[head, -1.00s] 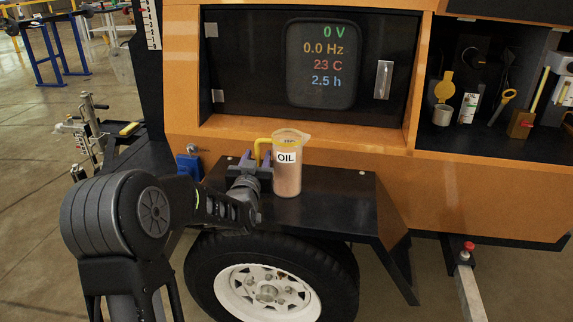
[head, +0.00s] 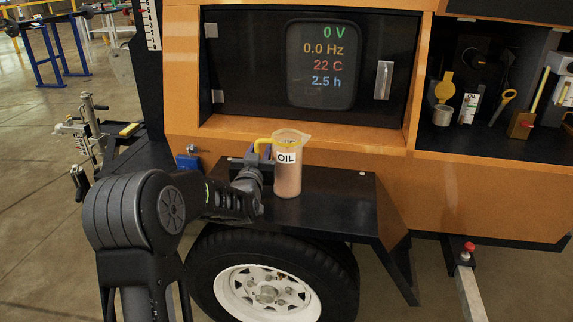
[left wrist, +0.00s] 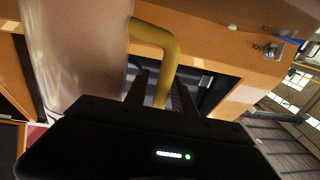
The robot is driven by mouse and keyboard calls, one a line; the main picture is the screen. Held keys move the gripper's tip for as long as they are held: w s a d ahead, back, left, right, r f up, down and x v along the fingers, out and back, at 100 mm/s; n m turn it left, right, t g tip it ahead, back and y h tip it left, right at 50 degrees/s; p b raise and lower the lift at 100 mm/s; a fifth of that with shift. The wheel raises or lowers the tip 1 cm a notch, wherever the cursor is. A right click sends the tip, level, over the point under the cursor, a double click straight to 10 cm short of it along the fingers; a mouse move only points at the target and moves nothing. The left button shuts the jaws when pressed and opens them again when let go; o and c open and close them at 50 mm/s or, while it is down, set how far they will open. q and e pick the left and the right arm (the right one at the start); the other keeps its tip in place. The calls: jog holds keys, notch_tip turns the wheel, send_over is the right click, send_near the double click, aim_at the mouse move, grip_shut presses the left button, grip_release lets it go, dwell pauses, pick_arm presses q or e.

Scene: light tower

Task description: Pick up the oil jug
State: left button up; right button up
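The oil jug (head: 288,178) is a clear cylinder with brownish oil, a white OIL label and a yellow handle (head: 263,143) on its left. It stands upright on the black fender. My left gripper (head: 262,152) is at the handle side, just left of and partly behind the jug. In the left wrist view, the handle (left wrist: 169,48) runs down between the two dark fingers of my left gripper (left wrist: 162,95). The fingers stand apart with some gap beside the handle. The jug body (left wrist: 80,50) is left of them. Fingertip contact is hard to see. My right gripper is not in view.
The black fender (head: 340,195) has free room right of the jug. The orange machine wall and a display panel (head: 321,65) are behind it. A wheel (head: 268,285) is below. An open compartment at the right holds a yellow-handled tool (head: 503,104) and other items.

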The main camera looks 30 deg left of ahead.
pick_arm(q)
grip_shut()
dwell(0.8)
jog(key=shift+r, duration=0.1)
dwell(0.4)
